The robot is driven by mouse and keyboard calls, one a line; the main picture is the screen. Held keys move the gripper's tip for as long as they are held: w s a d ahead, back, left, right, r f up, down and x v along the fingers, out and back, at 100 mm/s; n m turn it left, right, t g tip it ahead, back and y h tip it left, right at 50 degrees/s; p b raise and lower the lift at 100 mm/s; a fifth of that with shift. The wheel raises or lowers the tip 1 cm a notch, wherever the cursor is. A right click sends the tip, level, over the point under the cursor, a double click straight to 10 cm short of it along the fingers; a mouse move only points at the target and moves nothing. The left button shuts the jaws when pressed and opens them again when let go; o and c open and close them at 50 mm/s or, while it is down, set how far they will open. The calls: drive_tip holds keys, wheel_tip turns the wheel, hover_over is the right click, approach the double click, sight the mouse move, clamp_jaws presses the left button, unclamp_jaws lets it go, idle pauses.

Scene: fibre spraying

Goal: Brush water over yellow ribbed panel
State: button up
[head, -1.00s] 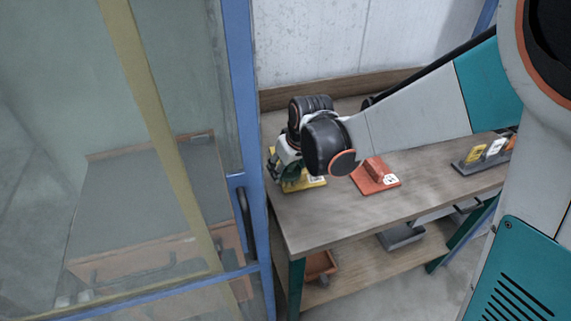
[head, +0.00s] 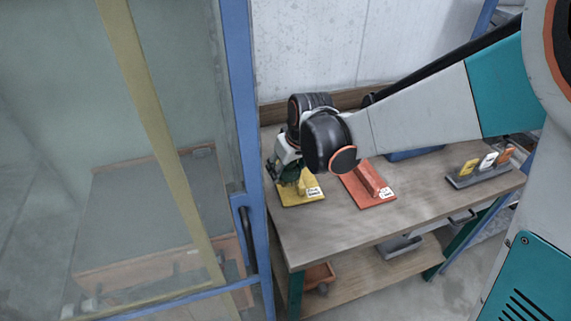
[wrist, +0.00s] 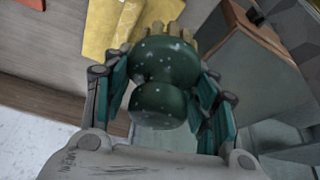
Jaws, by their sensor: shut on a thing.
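My gripper (wrist: 163,92) is shut on a dark green, white-speckled brush (wrist: 165,75) with pale yellow bristles, seen in the wrist view. The yellow ribbed panel (head: 305,197) lies on the left part of the bench in the head view, with a white label at its right. In the head view my gripper (head: 284,176) is over the panel's left part and hides some of it. In the wrist view the yellow panel (wrist: 98,35) shows at the top, beside the bristles. I cannot tell whether the bristles touch it.
A red ribbed panel (head: 366,190) lies right of the yellow one on the bench (head: 400,215). A rack (head: 478,172) of small coloured cards stands at the bench's right, and a blue object (head: 415,154) is behind. A blue-framed glass partition (head: 243,130) stands close on the left.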

drive_tip(key=shift+r+p, duration=1.1)
drive_tip(key=shift+r, duration=0.4)
